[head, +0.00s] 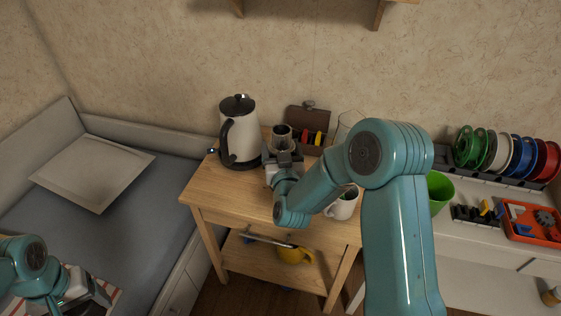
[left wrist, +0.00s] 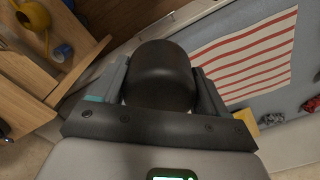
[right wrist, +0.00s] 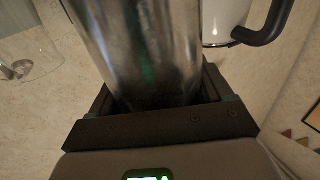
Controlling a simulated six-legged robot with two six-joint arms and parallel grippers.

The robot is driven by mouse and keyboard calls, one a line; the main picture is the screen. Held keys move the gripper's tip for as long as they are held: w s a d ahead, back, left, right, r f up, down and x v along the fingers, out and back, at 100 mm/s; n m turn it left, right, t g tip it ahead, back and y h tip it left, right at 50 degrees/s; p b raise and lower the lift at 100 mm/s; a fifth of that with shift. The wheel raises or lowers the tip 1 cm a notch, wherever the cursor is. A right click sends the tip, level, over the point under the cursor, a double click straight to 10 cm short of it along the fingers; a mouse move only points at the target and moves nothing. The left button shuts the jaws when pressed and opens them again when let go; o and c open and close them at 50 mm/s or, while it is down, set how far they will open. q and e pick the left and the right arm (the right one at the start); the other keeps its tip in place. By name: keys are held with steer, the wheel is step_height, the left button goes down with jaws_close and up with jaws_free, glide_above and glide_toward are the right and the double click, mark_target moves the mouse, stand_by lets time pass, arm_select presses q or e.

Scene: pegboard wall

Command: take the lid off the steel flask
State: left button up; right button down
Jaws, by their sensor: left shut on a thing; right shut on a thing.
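The steel flask (right wrist: 150,50) fills the middle of the right wrist view, shiny and cylindrical. In the head view the flask (head: 282,133) is over the wooden table, its top uncapped, next to the kettle. My right gripper (head: 284,157) is shut around it. A dark rounded lid (left wrist: 160,75) is between the fingers of my left gripper (left wrist: 158,95), which is shut on it. The lid is apart from the flask. In the head view my left gripper (head: 95,290) is at the lower left, over the bed side; the lid is hard to make out there.
A white kettle (head: 240,138) stands left of the flask. A white mug (head: 342,206) and a green cup (head: 440,190) are to the right. A brown box (head: 307,122) is behind. A striped cloth (left wrist: 245,55) lies below my left gripper.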

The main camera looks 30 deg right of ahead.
steer(key=shift+w+f, duration=0.1)
steer(key=shift+f, duration=2)
steer(key=shift+r, duration=0.1)
steer(key=shift+c, duration=1)
jaws_free()
steer(key=shift+f, duration=0.3)
steer(key=shift+o, duration=1)
steer(key=shift+r, duration=0.15)
